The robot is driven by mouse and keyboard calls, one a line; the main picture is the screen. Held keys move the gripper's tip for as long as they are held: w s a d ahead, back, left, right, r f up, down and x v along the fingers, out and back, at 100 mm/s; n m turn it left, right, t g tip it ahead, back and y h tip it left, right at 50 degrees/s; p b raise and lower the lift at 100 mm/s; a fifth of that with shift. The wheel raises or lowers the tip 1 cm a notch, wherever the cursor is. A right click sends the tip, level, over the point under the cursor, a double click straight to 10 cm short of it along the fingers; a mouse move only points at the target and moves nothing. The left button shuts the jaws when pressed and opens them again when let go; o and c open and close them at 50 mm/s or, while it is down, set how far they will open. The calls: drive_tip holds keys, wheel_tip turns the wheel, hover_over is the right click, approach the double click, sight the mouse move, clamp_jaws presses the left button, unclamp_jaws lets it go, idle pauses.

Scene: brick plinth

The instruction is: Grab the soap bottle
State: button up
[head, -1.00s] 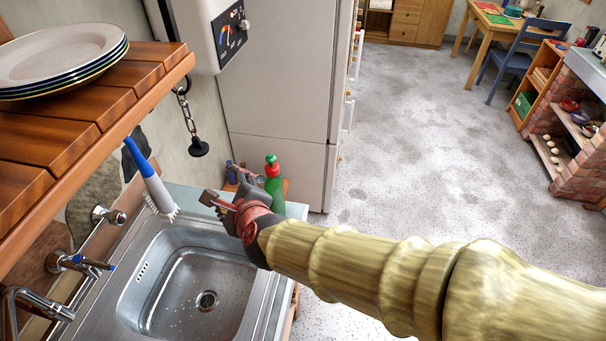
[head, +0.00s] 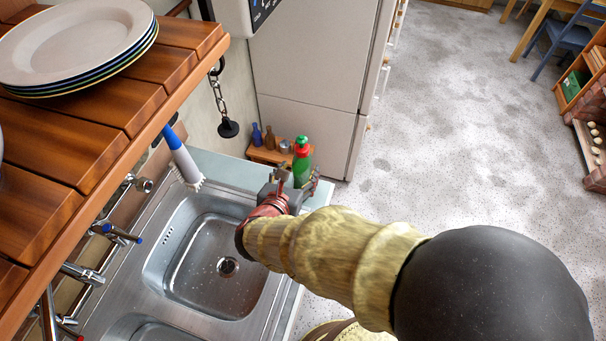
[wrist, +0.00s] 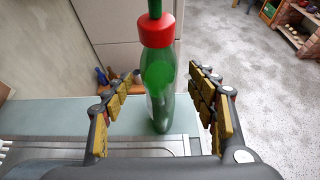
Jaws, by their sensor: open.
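The green soap bottle (head: 302,163) with a red cap stands upright on the counter at the far right corner of the sink. It also shows large in the wrist view (wrist: 158,85), between and slightly beyond the two yellow-padded fingers. My gripper (head: 294,182) is right in front of the bottle in the head view, at the sink's far right edge. In the wrist view my gripper (wrist: 162,105) is open, with a finger on each side of the bottle. Gaps show between the fingers and the bottle.
The steel sink (head: 180,293) lies left of my arm. A wooden shelf (head: 190,62) with stacked plates (head: 75,45) overhangs at left. A brush (head: 180,155) hangs behind the sink. A fridge (head: 310,75) stands behind the bottle, beside small bottles (head: 263,136). Open floor lies to the right.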

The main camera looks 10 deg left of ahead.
drive_tip(key=x, duration=0.4)
drive_tip(key=shift+c, duration=1)
clamp_jaws()
drive_tip(key=shift+a+r, duration=0.1)
